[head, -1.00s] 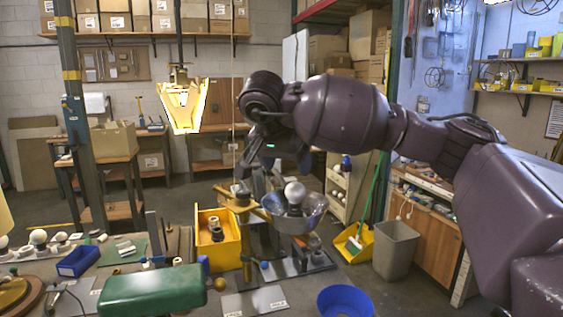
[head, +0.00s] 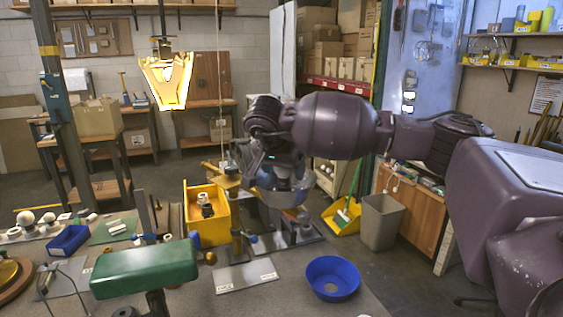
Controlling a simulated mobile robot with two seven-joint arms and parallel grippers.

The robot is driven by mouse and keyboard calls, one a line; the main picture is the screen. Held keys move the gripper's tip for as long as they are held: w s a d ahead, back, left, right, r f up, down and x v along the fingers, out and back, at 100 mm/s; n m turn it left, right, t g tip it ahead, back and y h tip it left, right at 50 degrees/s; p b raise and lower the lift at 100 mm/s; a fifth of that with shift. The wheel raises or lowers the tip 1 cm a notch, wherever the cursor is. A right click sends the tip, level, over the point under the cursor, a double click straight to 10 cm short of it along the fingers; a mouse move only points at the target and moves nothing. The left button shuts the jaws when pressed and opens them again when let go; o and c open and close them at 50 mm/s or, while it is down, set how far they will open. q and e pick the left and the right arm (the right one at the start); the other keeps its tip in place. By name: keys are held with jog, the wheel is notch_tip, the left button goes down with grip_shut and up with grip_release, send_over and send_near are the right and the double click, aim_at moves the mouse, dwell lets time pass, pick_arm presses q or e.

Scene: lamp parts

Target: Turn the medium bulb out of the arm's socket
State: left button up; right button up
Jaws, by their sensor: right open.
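The lamp arm's socket sits in a grey metal bowl-shaped shade (head: 284,195) on a stand, right of the yellow bin. My right gripper (head: 278,172) is open and comes down over this shade from above. The gripper covers the shade's opening, so the medium bulb and the socket are hidden. I cannot tell whether the fingers touch the bulb. My left gripper is not in view.
A yellow bin (head: 192,229) with small parts stands left of the shade. A blue bowl (head: 331,279) is at the table's front right. A green lamp shade (head: 145,270) is at front left. Several round bulbs (head: 26,218) and a blue tray (head: 68,240) lie at far left.

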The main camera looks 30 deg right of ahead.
jog(key=c, duration=0.9)
jog(key=o, duration=0.3)
jog(key=shift+c, duration=1.4)
jog(key=shift+d+n+t+y, duration=0.1)
jog(key=shift+n+t+y, duration=0.4)
jog(key=shift+n, duration=0.7)
jog(key=n+t+y, duration=0.1)
jog(key=n, duration=0.2)
jog(key=shift+n+t+y, duration=0.3)
jog(key=shift+n+y, duration=0.2)
jog(key=shift+n, duration=0.2)
